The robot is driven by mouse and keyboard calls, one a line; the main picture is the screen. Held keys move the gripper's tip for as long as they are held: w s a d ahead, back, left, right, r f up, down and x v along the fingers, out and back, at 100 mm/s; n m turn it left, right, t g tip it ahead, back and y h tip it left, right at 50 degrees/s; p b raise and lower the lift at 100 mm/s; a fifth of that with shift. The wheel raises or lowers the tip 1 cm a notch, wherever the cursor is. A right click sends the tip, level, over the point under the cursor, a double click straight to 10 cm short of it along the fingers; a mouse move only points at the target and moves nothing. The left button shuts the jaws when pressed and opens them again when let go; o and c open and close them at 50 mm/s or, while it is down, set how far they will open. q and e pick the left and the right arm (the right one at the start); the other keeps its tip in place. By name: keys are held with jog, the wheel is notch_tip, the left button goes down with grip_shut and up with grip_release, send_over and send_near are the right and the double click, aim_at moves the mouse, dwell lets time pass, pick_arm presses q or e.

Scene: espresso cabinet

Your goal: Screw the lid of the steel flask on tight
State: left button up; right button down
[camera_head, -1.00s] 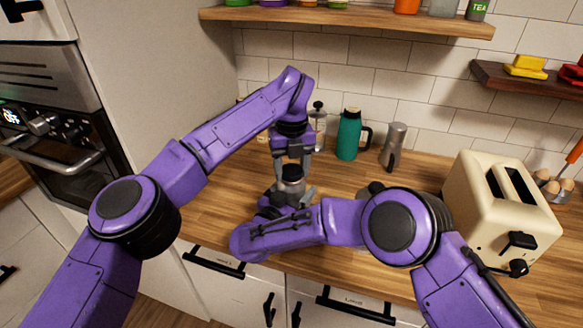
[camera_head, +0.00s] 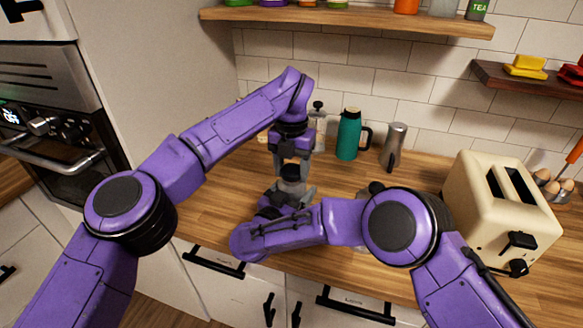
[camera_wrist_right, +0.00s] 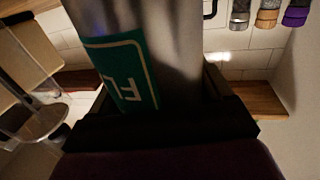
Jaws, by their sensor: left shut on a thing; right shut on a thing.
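The steel flask (camera_wrist_right: 175,50), silver with a green label, fills the middle of the right wrist view. My right gripper (camera_wrist_right: 158,112) is shut on it, with dark fingers on either side of its body. In the head view my right arm and hand hide most of the flask. The black lid (camera_head: 291,173) shows on top, just above my right gripper (camera_head: 288,195). My left gripper (camera_head: 292,163) comes down from above and is shut on the lid. The lid's seam with the flask is too small to make out.
A teal jug (camera_head: 348,135), a French press (camera_head: 317,125) and a silver grinder-like pot (camera_head: 394,147) stand behind on the wooden counter (camera_head: 225,195). A cream toaster (camera_head: 500,210) stands at the right. A shelf (camera_head: 350,20) runs above.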

pick_arm(q)
jog(key=shift+f, duration=0.15)
jog(key=o, duration=1.2)
jog(key=shift+c, duration=0.2)
jog(key=shift+r, duration=2.35)
